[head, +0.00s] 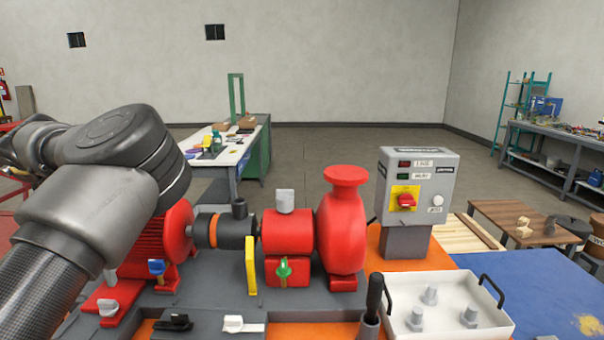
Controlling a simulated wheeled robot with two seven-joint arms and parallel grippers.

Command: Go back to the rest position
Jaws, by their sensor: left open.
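My left arm (110,190) fills the left side of the head view with large grey links and a dark, ribbed section at the lower left. I cannot make out its gripper fingers. My right arm and right gripper do not show. The pump skid stands in front of me. On it are a red motor (150,252), partly hidden behind my left arm, a dark coupling part (236,233), a red bearing block (287,234) with a green handle, and a red pump casing (342,232).
A grey control box (418,184) with a red switch stands right of the pump. A white tray (392,327) with several grey fittings sits at the lower right, beside a blue surface (535,290). A white-topped bench (232,155) stands behind. The floor beyond is open.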

